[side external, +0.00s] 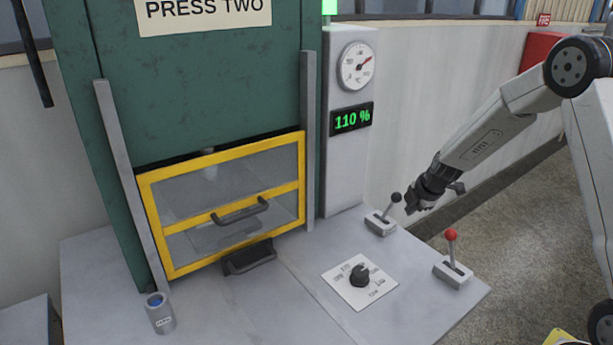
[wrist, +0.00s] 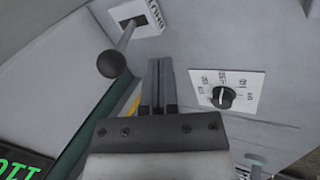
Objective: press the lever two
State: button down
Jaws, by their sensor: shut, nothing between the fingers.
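Two levers stand on the grey bench beside a machine labelled PRESS TWO. The black-knobbed lever (side external: 395,199) rises from a small base near the gauge column and leans right. The red-knobbed lever (side external: 451,237) stands closer to the bench's front right corner. My gripper (side external: 410,206) is shut and empty, just right of the black knob; I cannot tell whether they touch in this view. In the wrist view the shut fingers (wrist: 160,66) show a gap to the black-knobbed lever (wrist: 111,64) on their left. The red lever is not clearly seen there.
A yellow-framed guard (side external: 222,188) with a handle covers the press front. A rotary dial (side external: 359,276) sits on a white plate on the bench. A blue-topped button post (side external: 160,312) stands front left.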

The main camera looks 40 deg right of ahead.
jog(key=shift+w+d+r, duration=0.1)
jog(key=shift+w+r, duration=0.05)
jog(key=shift+w, duration=0.45)
jog(key=shift+w+d+r, duration=0.1)
jog(key=shift+w, duration=0.5)
